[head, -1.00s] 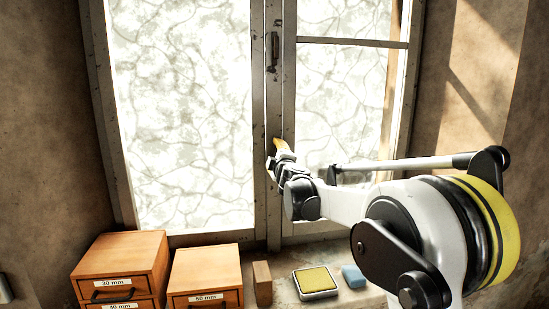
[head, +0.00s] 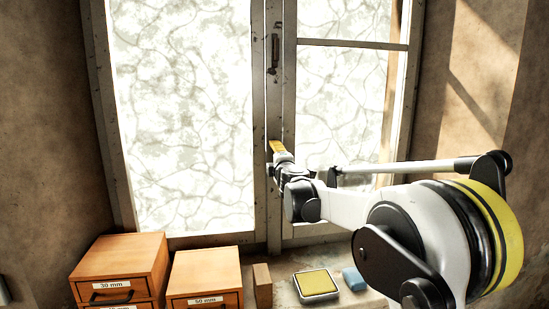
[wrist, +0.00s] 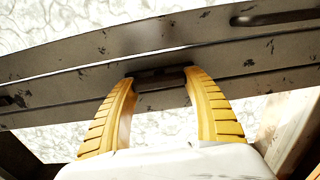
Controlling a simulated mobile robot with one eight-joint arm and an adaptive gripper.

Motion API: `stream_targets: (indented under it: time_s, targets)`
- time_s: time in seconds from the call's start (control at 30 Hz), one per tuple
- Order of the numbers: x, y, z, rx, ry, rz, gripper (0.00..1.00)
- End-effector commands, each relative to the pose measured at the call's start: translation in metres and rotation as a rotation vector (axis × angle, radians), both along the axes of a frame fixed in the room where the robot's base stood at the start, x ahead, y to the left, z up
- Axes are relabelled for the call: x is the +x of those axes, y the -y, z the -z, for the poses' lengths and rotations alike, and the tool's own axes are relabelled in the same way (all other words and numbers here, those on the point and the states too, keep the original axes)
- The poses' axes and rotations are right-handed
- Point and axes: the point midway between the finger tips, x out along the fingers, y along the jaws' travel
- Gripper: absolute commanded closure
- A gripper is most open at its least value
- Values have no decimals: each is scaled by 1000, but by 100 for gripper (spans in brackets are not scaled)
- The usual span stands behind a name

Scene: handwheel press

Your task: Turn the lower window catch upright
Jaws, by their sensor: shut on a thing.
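The lower window catch (wrist: 160,76) shows in the wrist view as a short dark piece between the fingertips, against the grey window post. My gripper (wrist: 160,84) has its two yellow fingers shut on it, one at each side. How far the catch is turned I cannot tell, as the fingers cover much of it. In the head view my gripper (head: 275,147) is at the middle post below mid-height and hides the lower catch.
Another dark catch (head: 274,52) stands upright higher on the post. On the sill are wooden drawer boxes (head: 125,262), a wooden block (head: 262,285), a yellow-topped pad (head: 316,282) and a blue block (head: 353,278). Window panes (head: 180,120) lie on both sides of the post.

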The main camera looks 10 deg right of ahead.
Motion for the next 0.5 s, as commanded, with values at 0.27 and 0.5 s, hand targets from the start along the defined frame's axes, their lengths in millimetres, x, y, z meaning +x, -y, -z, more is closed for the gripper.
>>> stream_targets:
  time_s: [0.27, 0.5]
  targets:
    - [0, 0, 0, -1, 0, 0, 17]
    - [-1, 0, 0, 0, 0, 0, 17]
